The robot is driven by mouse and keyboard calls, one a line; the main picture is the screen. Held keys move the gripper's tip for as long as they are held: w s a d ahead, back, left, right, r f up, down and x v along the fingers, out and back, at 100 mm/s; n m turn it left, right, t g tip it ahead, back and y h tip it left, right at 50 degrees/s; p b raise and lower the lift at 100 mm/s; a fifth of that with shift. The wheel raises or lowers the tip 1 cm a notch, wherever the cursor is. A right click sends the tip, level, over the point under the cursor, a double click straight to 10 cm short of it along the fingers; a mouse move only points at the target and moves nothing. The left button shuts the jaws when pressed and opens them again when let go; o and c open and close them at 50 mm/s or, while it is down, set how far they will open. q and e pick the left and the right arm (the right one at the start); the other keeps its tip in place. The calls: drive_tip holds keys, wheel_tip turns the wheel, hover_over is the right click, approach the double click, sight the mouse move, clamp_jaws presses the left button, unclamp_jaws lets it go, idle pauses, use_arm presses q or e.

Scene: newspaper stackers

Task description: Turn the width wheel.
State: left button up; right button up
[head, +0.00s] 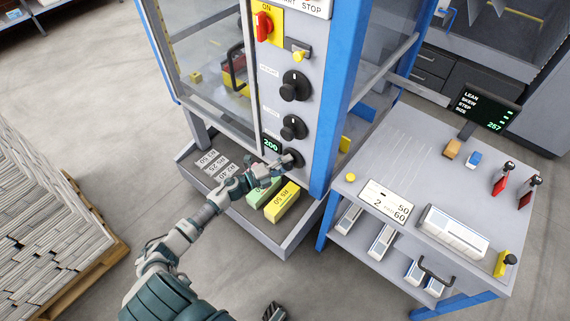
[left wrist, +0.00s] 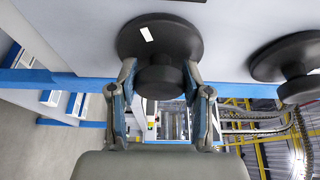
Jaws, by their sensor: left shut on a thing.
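A black round wheel (head: 293,159) is the lowest of three on the machine's grey front panel, beside a small green display (head: 271,145) reading 200. Its own label cannot be read, so I cannot confirm that it is the width wheel. My left gripper (head: 279,165) reaches it from the lower left. In the left wrist view, the left gripper (left wrist: 160,92) is shut on the hub of a black wheel (left wrist: 185,35) with a white mark, one finger on each side. A dark tip, probably my right gripper (head: 275,312), shows at the bottom edge; its jaws are unclear.
Two more black wheels, the middle one (head: 293,127) and the upper one (head: 295,86), sit above. A red switch (head: 263,26) is at the top. A tray (head: 279,243) below holds yellow and green blocks. A side table (head: 402,166) stands right; stacked newspapers (head: 45,230) lie left.

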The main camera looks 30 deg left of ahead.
use_arm(q)
drive_tip(key=shift+s+d+f, duration=0.1)
drive_tip(key=shift+d+f, duration=0.1)
drive_tip(key=shift+f, duration=0.15)
drive_tip(key=o, duration=1.2)
drive_tip(key=shift+r, duration=0.1)
drive_tip(key=v, duration=1.2)
drive_tip(key=shift+a, duration=0.1)
